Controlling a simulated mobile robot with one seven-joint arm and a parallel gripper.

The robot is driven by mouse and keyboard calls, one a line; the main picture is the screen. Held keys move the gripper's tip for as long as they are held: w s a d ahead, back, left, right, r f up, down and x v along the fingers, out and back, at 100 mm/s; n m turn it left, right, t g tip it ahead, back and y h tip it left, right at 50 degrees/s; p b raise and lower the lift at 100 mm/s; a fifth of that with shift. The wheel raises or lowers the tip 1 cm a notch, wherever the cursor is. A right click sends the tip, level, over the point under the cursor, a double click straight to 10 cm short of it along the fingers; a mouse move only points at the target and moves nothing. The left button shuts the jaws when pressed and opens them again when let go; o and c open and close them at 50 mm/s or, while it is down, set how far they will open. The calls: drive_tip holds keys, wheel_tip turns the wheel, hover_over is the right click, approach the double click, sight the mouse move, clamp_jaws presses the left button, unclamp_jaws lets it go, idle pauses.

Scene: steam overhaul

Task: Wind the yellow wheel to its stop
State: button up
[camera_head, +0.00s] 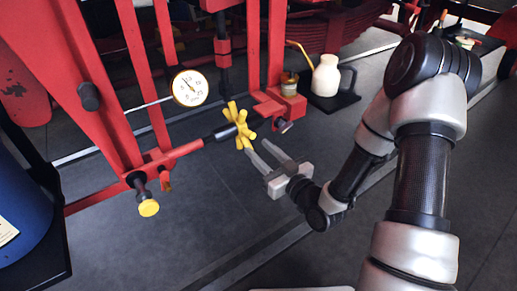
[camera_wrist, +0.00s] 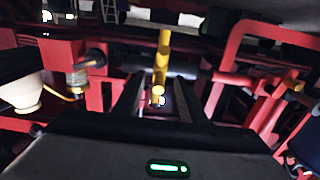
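The yellow wheel (camera_head: 238,124) is a hub with several stubby spokes on a dark shaft joined to a red pipe, in the middle of the head view. My gripper (camera_head: 257,145) comes from the lower right, its two fingers apart and pointing at the wheel's lower right side. In the wrist view the yellow wheel (camera_wrist: 161,62) is seen nearly edge-on as an upright yellow bar. It lies between the two dark fingers of my gripper (camera_wrist: 157,82), with gaps on both sides. I cannot tell how deep a spoke reaches between the fingers.
A round white gauge (camera_head: 190,88) is left of the wheel. A yellow-capped knob (camera_head: 149,208) hangs at the lower left. A cream oil can (camera_head: 325,76) stands on a dark tray (camera_head: 348,98) behind. Red frame bars (camera_head: 276,50) rise behind the wheel. The grey floor in front is clear.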

sight(250, 135)
wheel_tip(250, 135, up, 3)
drive_tip(key=shift+s+d+f+p, duration=0.1)
drive_tip(key=shift+s+p, duration=0.05)
drive_tip(key=shift+p, duration=0.3)
drive_tip(key=shift+f+p+x, duration=0.2)
drive_tip(key=shift+p+x, duration=0.15)
drive_tip(key=shift+x, duration=2.6)
clamp_jaws()
drive_tip(key=shift+s+f+b, duration=0.2)
drive_tip(key=shift+f+b, duration=1.1)
drive_tip(key=shift+f, duration=0.15)
